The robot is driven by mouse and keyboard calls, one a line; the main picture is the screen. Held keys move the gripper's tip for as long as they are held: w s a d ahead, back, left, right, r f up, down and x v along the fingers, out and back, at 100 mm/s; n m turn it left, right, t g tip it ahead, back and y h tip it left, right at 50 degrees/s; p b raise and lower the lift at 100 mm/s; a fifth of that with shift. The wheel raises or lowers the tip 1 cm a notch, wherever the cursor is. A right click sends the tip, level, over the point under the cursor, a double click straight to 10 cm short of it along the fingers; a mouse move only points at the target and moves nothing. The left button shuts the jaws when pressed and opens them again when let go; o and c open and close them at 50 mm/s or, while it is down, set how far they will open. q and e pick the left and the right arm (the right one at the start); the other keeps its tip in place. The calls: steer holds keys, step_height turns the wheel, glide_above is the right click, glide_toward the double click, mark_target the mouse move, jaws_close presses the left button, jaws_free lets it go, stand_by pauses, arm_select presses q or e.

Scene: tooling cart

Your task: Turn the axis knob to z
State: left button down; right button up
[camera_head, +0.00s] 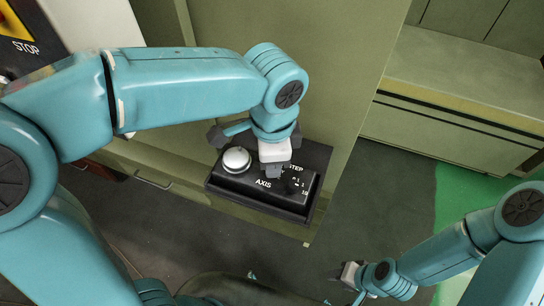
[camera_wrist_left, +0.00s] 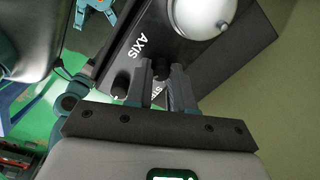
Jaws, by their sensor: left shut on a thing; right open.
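The dark control box (camera_head: 235,190) sits on the cart ledge, with "AXIS" and "STEP" lettering. My left gripper (camera_head: 273,172) reaches down onto it from above and is shut. In the left wrist view its two fingers (camera_wrist_left: 167,78) close on a small black knob beside the AXIS lettering, the axis knob (camera_wrist_left: 162,65). The fingers hide most of the knob, and its pointer and axis letters cannot be read. A second black knob, the step knob (camera_wrist_left: 122,82), stands beside the left finger. My right gripper (camera_head: 345,274) is open and empty, low at the right, away from the box.
A silver dome button (camera_head: 237,160) stands on the box to the left of my left gripper. Olive cabinet panels (camera_head: 290,60) rise behind. A bench (camera_head: 460,90) stands at the right. Grey floor (camera_head: 385,190) and a green floor patch (camera_head: 480,190) lie open.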

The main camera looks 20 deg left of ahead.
stand_by(0.5)
arm_select(q)
steer(key=c, duration=1)
jaws_free()
steer(key=r, duration=1.1)
steer(key=r+p, duration=0.1)
steer(key=r, duration=0.4)
steer(key=shift+s+d+r, duration=0.15)
steer(key=shift+s, duration=0.15)
steer(key=shift+s, duration=0.1)
